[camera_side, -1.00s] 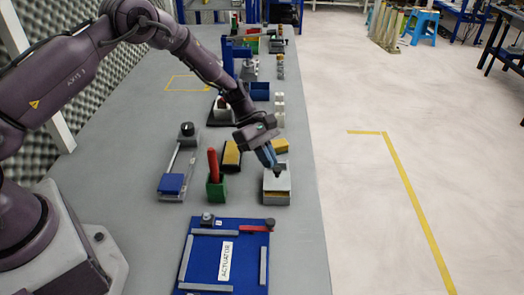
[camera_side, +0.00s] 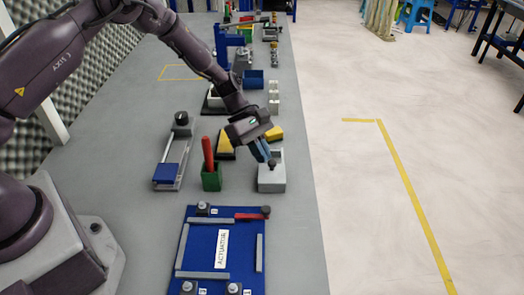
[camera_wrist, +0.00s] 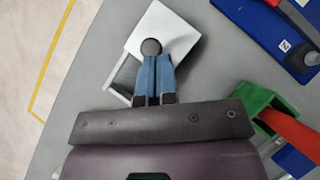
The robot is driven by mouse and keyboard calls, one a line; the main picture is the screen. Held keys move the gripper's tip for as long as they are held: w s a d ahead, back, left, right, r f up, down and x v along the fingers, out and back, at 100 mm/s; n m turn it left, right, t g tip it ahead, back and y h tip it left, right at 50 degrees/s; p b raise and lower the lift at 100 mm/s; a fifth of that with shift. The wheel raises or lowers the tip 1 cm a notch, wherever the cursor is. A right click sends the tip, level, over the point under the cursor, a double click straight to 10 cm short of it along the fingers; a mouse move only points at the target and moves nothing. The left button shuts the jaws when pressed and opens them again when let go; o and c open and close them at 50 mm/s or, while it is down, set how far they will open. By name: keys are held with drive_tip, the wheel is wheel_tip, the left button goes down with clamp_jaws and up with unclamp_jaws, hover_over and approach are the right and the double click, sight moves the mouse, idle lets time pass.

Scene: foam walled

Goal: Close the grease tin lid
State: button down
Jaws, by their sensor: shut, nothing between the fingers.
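The grease tin (camera_side: 271,184) is a small pale grey box near the table's right edge. Its pale lid (camera_wrist: 168,28) bears a round dark knob (camera_wrist: 151,47), which shows in the side view (camera_side: 272,163) too. The lid covers the front part of the tin, and no yellow grease shows. Behind the lid is a dark recessed area (camera_wrist: 125,75) with a pale rim, partly hidden by my fingers. My gripper (camera_wrist: 157,58) is shut and empty, its blue fingertips pointing down right behind the knob. They look to be at or against it.
A green holder (camera_side: 211,181) with a red handle stands left of the tin. A blue actuator board (camera_side: 205,240) lies in front. Yellow-topped blocks (camera_side: 274,134) stand behind. Bare table lies between the tin and the right edge.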

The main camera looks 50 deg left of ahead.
drive_tip(key=a, duration=0.1)
drive_tip(key=a+r, duration=0.1)
drive_tip(key=a, duration=0.1)
drive_tip(key=a+r, duration=0.1)
drive_tip(key=shift+w+a, duration=0.15)
drive_tip(key=shift+a, duration=0.2)
drive_tip(key=v, duration=0.8)
drive_tip(key=s+d+r+m+t+y, duration=0.1)
drive_tip(key=s+r+m+t+y, duration=0.2)
drive_tip(key=s+r+m, duration=0.6)
drive_tip(key=s+d+r+m+t+y, duration=0.1)
drive_tip(key=s+r+m+y, duration=0.3)
drive_tip(key=s+r+m, duration=0.5)
drive_tip(key=shift+s+d+r+t+y, duration=0.4)
drive_tip(key=shift+s+r+t, duration=1.05)
drive_tip(key=shift+s, duration=3.4)
drive_tip(key=shift+r+g, duration=0.55)
